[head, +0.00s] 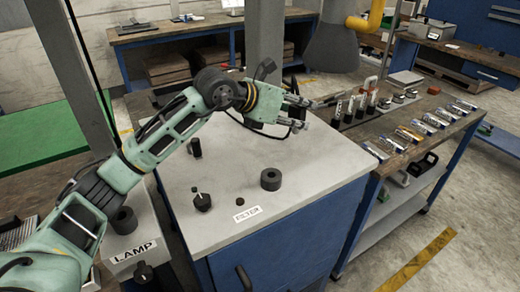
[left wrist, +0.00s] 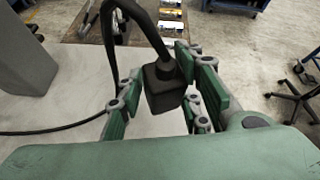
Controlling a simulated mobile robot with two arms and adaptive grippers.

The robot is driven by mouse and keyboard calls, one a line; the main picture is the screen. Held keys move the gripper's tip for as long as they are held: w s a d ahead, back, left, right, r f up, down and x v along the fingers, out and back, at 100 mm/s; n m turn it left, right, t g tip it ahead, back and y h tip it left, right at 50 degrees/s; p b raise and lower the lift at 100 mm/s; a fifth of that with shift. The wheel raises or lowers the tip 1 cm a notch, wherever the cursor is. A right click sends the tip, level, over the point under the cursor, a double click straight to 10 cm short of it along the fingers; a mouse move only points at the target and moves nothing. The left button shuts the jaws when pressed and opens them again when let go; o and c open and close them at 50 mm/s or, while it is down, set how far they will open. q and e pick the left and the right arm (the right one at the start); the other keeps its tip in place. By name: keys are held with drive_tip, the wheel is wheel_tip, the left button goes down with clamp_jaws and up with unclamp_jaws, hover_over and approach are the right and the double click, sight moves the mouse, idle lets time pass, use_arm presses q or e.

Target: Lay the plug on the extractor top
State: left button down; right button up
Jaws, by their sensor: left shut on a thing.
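My left gripper (head: 299,113) reaches over the far right part of the light grey extractor top (head: 305,205), which has a FILTER label on its front edge. In the left wrist view the black, blocky plug (left wrist: 165,92) with a thick black cable sits between the green-padded fingers of this gripper (left wrist: 165,100), which are shut on it. The grey top (left wrist: 75,150) shows beneath it. The plug is hard to make out in the head view. The gap between plug and surface is hard to judge. My right gripper is out of view.
A dark ring (head: 271,179), a black knob (head: 202,201) and a small black cylinder (head: 195,147) stand on the top. A grey post (head: 264,45) rises behind it. A wooden bench (head: 405,125) with several tools adjoins on the right. The top's front right is clear.

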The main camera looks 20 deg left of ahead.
use_arm(q)
drive_tip(key=a+f+p, duration=0.1)
drive_tip(key=a+f, duration=0.2)
drive_tip(key=w+a+f+p, duration=0.1)
drive_tip(key=a+f, duration=0.2)
drive_tip(key=a, duration=0.1)
drive_tip(key=w+a+f+p, duration=0.1)
drive_tip(key=a+f, duration=0.3)
drive_tip(key=shift+a+p, duration=0.15)
drive_tip(key=shift+p, duration=0.15)
drive_tip(key=shift+w+f, duration=0.1)
drive_tip(key=shift+f, duration=0.15)
drive_tip(key=shift+f, duration=0.2)
drive_tip(key=c, duration=1.2)
unclamp_jaws()
